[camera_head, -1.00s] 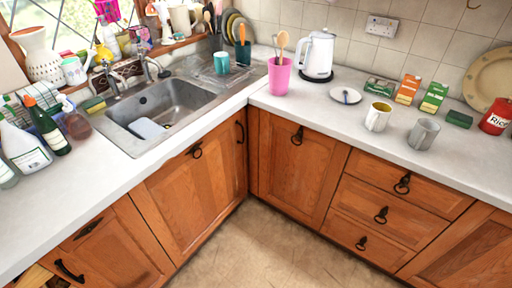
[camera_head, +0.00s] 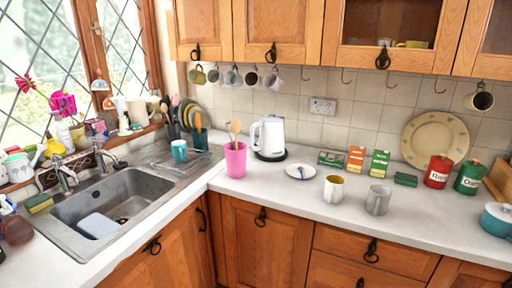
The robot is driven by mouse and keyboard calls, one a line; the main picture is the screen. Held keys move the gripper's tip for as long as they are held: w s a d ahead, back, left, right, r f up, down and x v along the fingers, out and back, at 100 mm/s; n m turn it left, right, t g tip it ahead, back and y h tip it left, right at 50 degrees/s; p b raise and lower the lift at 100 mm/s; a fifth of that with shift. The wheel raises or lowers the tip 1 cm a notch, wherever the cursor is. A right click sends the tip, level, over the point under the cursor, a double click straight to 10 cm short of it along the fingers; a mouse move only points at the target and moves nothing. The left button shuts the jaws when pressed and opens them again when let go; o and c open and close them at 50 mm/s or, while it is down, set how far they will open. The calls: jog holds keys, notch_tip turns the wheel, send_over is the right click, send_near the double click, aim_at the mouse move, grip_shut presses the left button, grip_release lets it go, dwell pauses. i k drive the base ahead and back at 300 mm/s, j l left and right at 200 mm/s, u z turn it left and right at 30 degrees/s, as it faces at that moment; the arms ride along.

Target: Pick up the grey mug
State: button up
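A grey mug (camera_head: 378,200) stands upright on the white counter, right of the sink. A white mug with a yellow inside (camera_head: 334,189) stands just to its left, a small gap apart. Several more mugs hang from hooks under the wall cupboards, among them a greyish one (camera_head: 233,77). My gripper is not in view.
A pink utensil pot (camera_head: 236,160), a white kettle (camera_head: 269,137) and a small plate (camera_head: 300,172) are left of the mugs. Small boxes (camera_head: 356,159) stand behind them, with red (camera_head: 438,172) and green (camera_head: 469,177) tins to the right. The counter front (camera_head: 300,205) is clear.

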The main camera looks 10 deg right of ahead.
aim_at(379, 196)
jog(key=i+l+z, duration=0.35)
jog(key=i, duration=0.55)
jog(key=i+z, duration=0.35)
jog(key=i, duration=0.55)
jog(key=k+l, duration=0.2)
jog(key=k+l+z, duration=0.1)
jog(key=l, duration=0.35)
jog(key=k+l, duration=0.25)
jog(key=k+l+z, duration=0.15)
jog(key=l, duration=0.25)
jog(key=k+l, duration=0.2)
jog(key=l, duration=0.15)
jog(key=k+l+z, duration=0.1)
jog(key=l, duration=0.25)
jog(key=i+j, duration=0.25)
jog(key=j, duration=0.3)
